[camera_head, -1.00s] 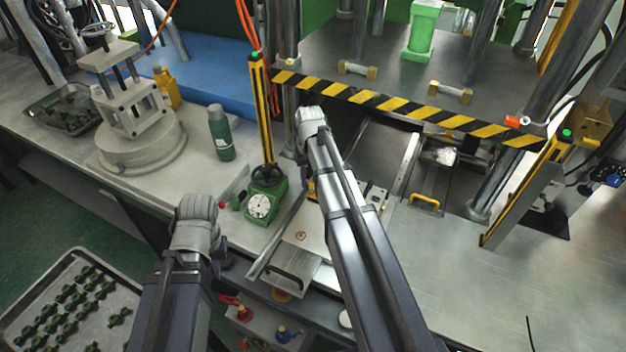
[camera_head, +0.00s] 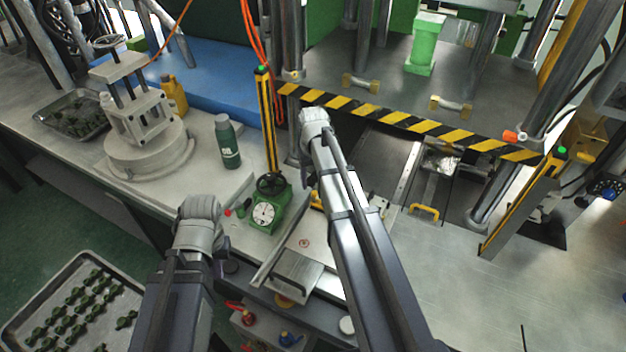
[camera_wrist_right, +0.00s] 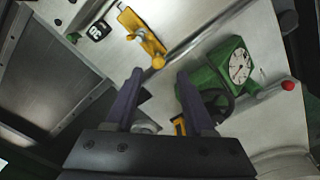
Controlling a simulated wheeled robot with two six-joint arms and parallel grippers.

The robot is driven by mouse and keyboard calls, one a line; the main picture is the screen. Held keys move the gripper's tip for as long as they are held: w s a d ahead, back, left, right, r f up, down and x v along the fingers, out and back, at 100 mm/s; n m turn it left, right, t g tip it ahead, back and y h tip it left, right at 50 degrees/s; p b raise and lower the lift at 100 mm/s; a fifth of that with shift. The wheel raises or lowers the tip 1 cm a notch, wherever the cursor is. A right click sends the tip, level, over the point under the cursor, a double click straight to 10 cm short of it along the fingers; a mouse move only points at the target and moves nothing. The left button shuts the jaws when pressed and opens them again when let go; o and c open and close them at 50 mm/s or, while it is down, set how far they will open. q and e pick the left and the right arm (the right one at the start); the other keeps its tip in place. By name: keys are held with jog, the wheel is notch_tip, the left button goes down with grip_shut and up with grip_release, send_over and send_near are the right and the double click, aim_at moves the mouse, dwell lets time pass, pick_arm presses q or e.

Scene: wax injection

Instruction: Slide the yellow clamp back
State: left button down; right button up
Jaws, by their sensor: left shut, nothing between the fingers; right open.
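The yellow clamp (camera_wrist_right: 143,36) with a round knob lies on a pale metal plate in the right wrist view, beyond my right fingertips. In the head view, only a small yellow part (camera_head: 317,201) shows beside my right forearm, which hides the rest. My right gripper (camera_wrist_right: 158,74) is open, with two purple fingers apart and nothing between them; the clamp is ahead of them and not touched.
A green dial gauge with a handwheel (camera_head: 266,213) stands close to my right gripper. A yellow-black striped bar (camera_head: 400,118) crosses the press front. A yellow handle (camera_head: 424,212) lies to the right. A green bottle (camera_head: 228,142) stands at left. The right table is clear.

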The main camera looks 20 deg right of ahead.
notch_tip(320, 180, up, 4)
jog(key=p, duration=0.3)
pick_arm(q)
notch_tip(320, 180, up, 4)
jog(key=shift+f, duration=0.1)
pick_arm(e)
jog(key=shift+f, duration=0.1)
pick_arm(q)
notch_tip(320, 180, down, 5)
jog(key=b, duration=0.5)
jog(key=shift+f, duration=0.1)
pick_arm(e)
jog(key=s+a+f+n, duration=0.1)
jog(key=s+a, duration=0.5)
jog(key=a, duration=0.1)
jog(key=s+a+f+n, duration=0.2)
jog(key=s+a, duration=0.4)
jog(key=s+a+f+n+h, duration=0.1)
jog(key=s+a+f, duration=0.1)
jog(key=s+a, duration=0.5)
jog(key=shift+s+a, duration=0.1)
jog(key=shift+a, duration=0.2)
